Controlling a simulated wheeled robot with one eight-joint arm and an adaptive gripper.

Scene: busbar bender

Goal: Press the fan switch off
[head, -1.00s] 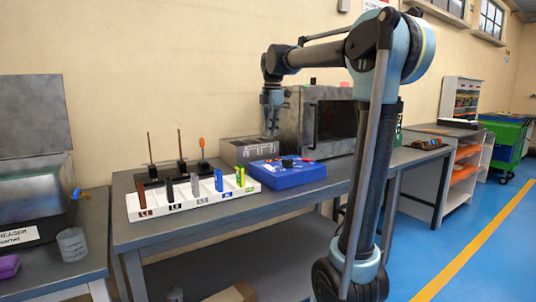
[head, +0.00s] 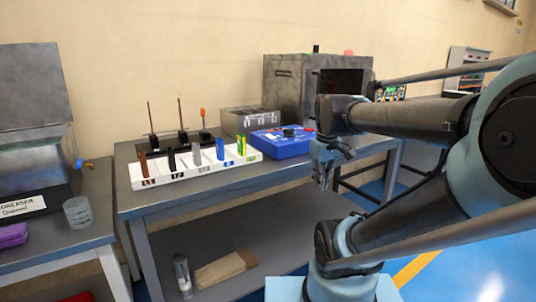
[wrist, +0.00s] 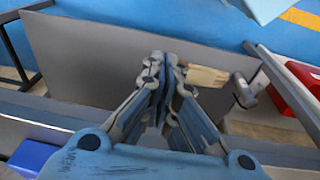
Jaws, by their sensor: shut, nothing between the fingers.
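A grey metal box (head: 250,122) with several small dark and white marks on its front stands at the back of the workbench. The marks are too small to tell which, if any, is the fan switch. In the wrist view, my gripper (wrist: 165,60) is shut and empty, pointing down over the lower shelf (wrist: 90,55).
A blue case (head: 283,143) and a white rack (head: 200,172) of coloured pieces lie on the workbench (head: 135,205). Upright rods (head: 152,118) stand behind the rack. A wooden block (head: 222,270) and a bottle (head: 182,275) sit on the lower shelf. A degreaser tank stands left.

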